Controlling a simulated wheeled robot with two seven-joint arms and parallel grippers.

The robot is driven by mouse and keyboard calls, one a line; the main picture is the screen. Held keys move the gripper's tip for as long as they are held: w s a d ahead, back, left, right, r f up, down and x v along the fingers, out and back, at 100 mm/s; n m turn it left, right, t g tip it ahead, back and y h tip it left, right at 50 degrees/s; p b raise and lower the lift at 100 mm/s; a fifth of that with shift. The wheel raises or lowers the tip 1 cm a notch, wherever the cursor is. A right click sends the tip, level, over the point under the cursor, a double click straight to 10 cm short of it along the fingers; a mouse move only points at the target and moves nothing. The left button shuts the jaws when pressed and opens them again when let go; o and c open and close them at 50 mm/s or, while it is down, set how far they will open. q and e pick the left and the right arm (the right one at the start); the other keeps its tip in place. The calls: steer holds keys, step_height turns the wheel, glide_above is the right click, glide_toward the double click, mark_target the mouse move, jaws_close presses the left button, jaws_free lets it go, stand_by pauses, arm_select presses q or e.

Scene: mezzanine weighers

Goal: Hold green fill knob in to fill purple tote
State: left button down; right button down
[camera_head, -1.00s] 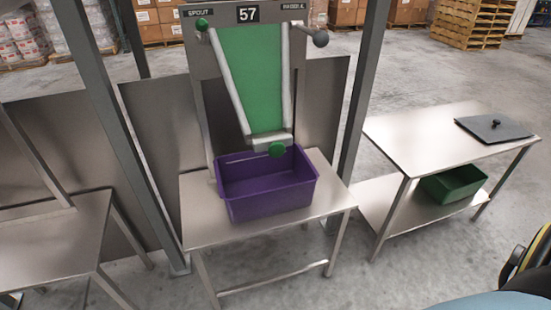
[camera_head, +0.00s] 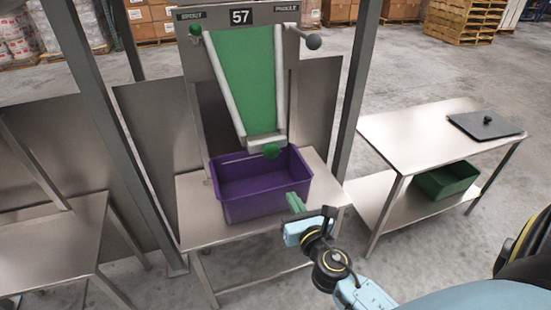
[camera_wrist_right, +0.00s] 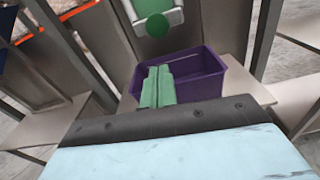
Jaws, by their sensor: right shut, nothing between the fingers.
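The purple tote (camera_head: 262,205) stands on a steel table under the chute in the head view, and its inside looks empty. The green fill knob (camera_head: 271,151) is at the bottom of the green chute, above the tote's back rim. In the right wrist view the knob (camera_wrist_right: 157,25) is at the top and the tote (camera_wrist_right: 200,85) is behind my fingers. My right gripper (camera_head: 292,197) is shut and empty, in front of the tote's right front corner and apart from the knob. Its green fingers (camera_wrist_right: 158,78) lie together in the wrist view. My left gripper is not in view.
Steel posts (camera_head: 352,100) flank the chute. A smaller green knob (camera_head: 195,30) and a grey ball-ended lever (camera_head: 313,41) sit at its top, beside the 57 sign. A side table (camera_head: 405,150) at right holds a dark lid (camera_head: 485,125), with a green tote (camera_head: 446,181) below.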

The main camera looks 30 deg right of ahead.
mark_target(272, 153)
step_height(272, 153, up, 2)
steer(key=shift+n, duration=0.5)
steer(key=x, duration=1.4)
steer(key=shift+r, duration=0.3)
steer(key=shift+d, duration=0.1)
